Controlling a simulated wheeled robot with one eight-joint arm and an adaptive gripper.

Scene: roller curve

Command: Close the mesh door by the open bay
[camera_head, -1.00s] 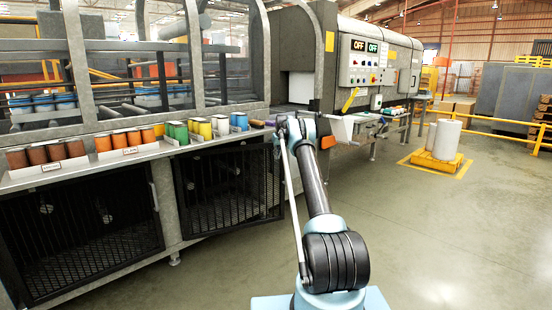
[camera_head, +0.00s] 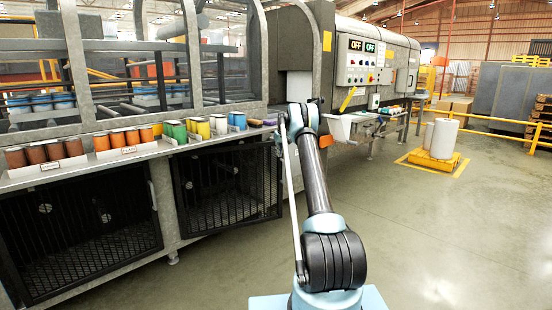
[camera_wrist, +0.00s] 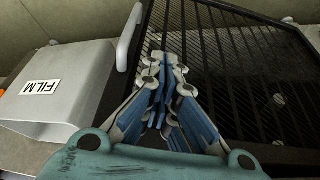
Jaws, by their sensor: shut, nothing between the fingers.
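Two dark mesh doors show under the counter in the head view. The left mesh door (camera_head: 85,235) has a pale upright handle (camera_head: 153,196) at its right edge. The right mesh door (camera_head: 235,185) appears slightly ajar, though its exact angle is unclear. In the wrist view a black mesh door (camera_wrist: 235,70) fills the upper right, with a grey bar handle (camera_wrist: 129,38) at its left edge. My gripper (camera_wrist: 164,62) is shut and empty, in front of the mesh and right of the handle. Whether it touches the mesh is unclear. My arm hides it in the head view.
A grey counter (camera_head: 90,165) with coloured cans runs above the doors. A grey panel labelled FILM (camera_wrist: 60,88) lies left of my gripper in the wrist view. Open floor (camera_head: 430,240) lies to the right. A yellow pallet with white rolls (camera_head: 441,140) stands farther back.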

